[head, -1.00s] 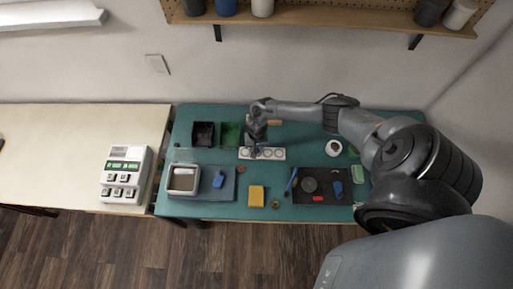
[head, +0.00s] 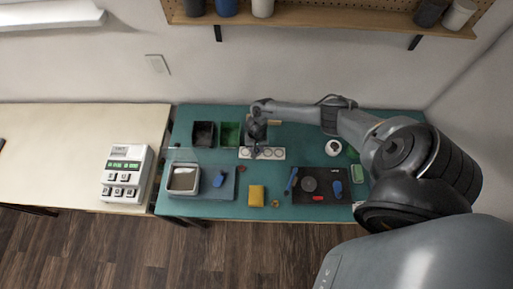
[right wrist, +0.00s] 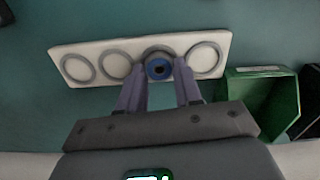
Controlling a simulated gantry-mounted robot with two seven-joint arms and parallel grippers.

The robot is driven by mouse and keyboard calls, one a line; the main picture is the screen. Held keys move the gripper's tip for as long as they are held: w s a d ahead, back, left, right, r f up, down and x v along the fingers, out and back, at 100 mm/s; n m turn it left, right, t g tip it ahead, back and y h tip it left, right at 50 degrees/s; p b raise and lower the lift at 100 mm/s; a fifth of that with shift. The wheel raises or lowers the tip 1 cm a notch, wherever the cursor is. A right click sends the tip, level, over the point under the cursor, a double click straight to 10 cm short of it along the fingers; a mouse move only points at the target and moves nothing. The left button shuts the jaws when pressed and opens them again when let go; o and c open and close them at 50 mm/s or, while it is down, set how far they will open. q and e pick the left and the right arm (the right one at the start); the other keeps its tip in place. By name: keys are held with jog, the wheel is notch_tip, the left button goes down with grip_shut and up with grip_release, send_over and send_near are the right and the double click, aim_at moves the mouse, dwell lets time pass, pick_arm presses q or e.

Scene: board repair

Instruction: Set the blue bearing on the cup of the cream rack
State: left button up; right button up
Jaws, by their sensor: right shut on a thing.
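The cream rack (head: 277,154) is a long pale bar with a row of several round cups, lying across the mat toward the back. It also shows in the right wrist view (right wrist: 93,50). My right gripper (head: 256,153) points down over its left half. In the right wrist view, my right gripper (right wrist: 158,72) is shut on the blue bearing (right wrist: 158,68), a small blue ring with a dark centre. The bearing is over the second cup from the right there; I cannot tell whether it touches. The other cups look empty. My left gripper is not in view.
A green bin (head: 229,134) and a black bin (head: 203,134) stand left of the rack. The right wrist view also shows the green bin (right wrist: 262,72) close to the gripper. In front are a yellow block (head: 256,195), a grey-white tray (head: 184,180) and a dark tool mat (head: 325,189).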

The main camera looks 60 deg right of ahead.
jog(key=o, duration=1.4)
jog(key=shift+f, duration=0.1)
jog(key=shift+r+p, duration=1.95)
jog(key=shift+p, duration=0.4)
jog(key=shift+r+p, duration=1.6)
jog(key=shift+p, duration=0.3)
